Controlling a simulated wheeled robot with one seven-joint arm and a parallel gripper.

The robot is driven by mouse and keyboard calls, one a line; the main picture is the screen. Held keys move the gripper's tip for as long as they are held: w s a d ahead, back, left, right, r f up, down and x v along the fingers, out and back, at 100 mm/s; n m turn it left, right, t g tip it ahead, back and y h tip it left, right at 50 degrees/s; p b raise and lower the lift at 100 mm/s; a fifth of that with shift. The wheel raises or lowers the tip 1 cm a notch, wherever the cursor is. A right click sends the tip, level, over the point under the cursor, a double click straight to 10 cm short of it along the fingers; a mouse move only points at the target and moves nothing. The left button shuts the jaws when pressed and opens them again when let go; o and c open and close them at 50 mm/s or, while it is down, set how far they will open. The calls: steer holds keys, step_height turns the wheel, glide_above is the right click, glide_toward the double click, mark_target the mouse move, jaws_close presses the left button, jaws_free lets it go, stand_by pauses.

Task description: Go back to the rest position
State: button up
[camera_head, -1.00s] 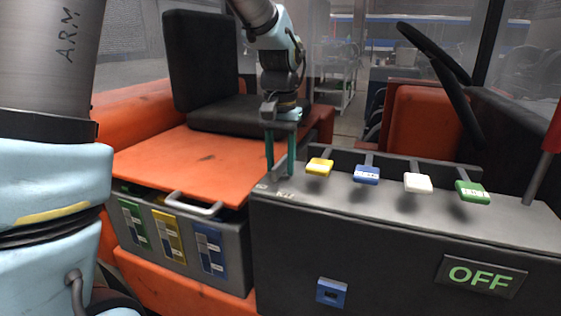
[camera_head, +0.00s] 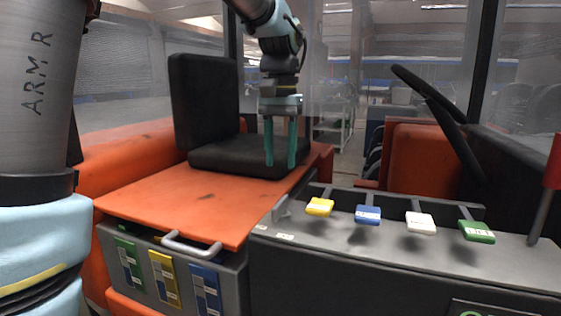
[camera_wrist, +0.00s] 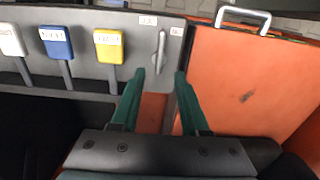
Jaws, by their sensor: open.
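My gripper (camera_head: 280,146) has two green fingers pointing down, held apart with nothing between them. In the head view it hangs in front of the black seat (camera_head: 243,155), above the orange lid (camera_head: 200,200) and left of the lever console. The wrist view also shows my gripper (camera_wrist: 159,80) open, with the console edge and the orange lid below it. A small grey handle (camera_head: 281,209) stands at the left end of the console, clear of the fingers; it also shows in the wrist view (camera_wrist: 160,50).
The dark console (camera_head: 400,262) carries yellow (camera_head: 320,207), blue (camera_head: 368,215), white (camera_head: 420,223) and green (camera_head: 477,232) levers. A grey box (camera_head: 236,275) with coloured panels sits under the orange lid. A steering wheel (camera_head: 430,92) stands at the right. Air around my gripper looks clear.

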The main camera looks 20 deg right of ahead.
steer(key=w+a+f+n+p, duration=0.1)
steer(key=w+a+f+n, duration=0.1)
steer(key=a+f, duration=0.35)
steer(key=w+a+f+n, duration=0.1)
steer(key=a+f, duration=0.2)
steer(key=a, duration=0.6)
steer(key=s+a+f+n, duration=0.2)
steer(key=a+f, duration=0.2)
steer(key=a, duration=0.3)
steer(key=s+a+f+n+t+p, duration=0.1)
steer(key=s+a+f+n, duration=0.1)
steer(key=a, duration=0.5)
steer(key=shift+s+a+f+t, duration=0.3)
steer(key=shift+s+f, duration=0.35)
steer(key=shift+f, duration=0.2)
steer(key=shift+o, duration=0.4)
